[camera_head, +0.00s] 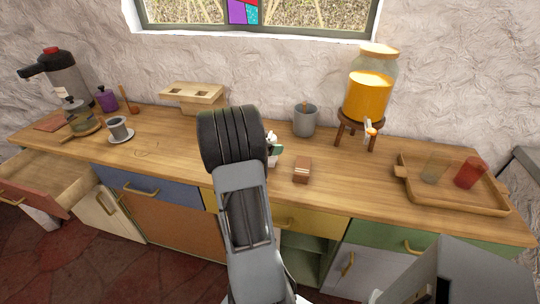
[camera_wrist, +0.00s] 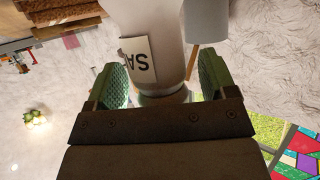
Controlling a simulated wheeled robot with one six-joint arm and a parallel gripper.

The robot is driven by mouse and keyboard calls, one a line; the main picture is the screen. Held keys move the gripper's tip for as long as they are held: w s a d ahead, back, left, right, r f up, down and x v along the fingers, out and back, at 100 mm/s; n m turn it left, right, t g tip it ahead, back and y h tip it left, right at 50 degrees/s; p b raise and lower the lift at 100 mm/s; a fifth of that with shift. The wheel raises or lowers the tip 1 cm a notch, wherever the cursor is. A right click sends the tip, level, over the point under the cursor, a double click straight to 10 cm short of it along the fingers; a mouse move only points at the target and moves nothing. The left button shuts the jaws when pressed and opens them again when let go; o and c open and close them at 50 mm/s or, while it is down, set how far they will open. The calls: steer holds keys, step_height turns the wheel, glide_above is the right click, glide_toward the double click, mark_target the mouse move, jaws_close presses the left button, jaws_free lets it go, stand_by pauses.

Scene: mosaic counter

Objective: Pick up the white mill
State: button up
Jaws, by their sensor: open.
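The white mill (camera_wrist: 150,30) shows in the wrist view, pale and smooth, with a label reading "SA" upside down. It stands between the two green-padded fingers of my gripper (camera_wrist: 162,82), one finger on each side. The jaws are open, with a visible gap at the right finger; whether the left pad touches the mill I cannot tell. In the head view my arm hides most of the gripper (camera_head: 274,147) and the mill; only small white and green bits show at the arm's right edge.
A grey utensil crock (camera_head: 305,121) stands behind and right of my gripper. A small brown block (camera_head: 302,170) lies close on the right. A juice dispenser (camera_head: 368,98) and a wooden tray (camera_head: 405,184) with two glasses are farther right. A wooden stand (camera_head: 194,95) is behind left; a drawer (camera_head: 35,186) is open.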

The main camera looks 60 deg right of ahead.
mark_target(269, 135)
steer(key=shift+c, duration=0.3)
steer(key=c, duration=1.3)
steer(key=shift+r, duration=0.1)
steer(key=shift+r, duration=0.6)
step_height(269, 135, up, 2)
steer(key=shift+a+r+p, duration=0.1)
steer(key=shift+r+p, duration=0.1)
steer(key=shift+p, duration=0.15)
steer(key=s+a+r+p, duration=0.1)
steer(key=s+a+r, duration=0.1)
steer(key=a+r, duration=0.7)
steer(key=a, duration=0.4)
steer(key=shift+a+r, duration=0.2)
steer(key=shift+a, duration=0.1)
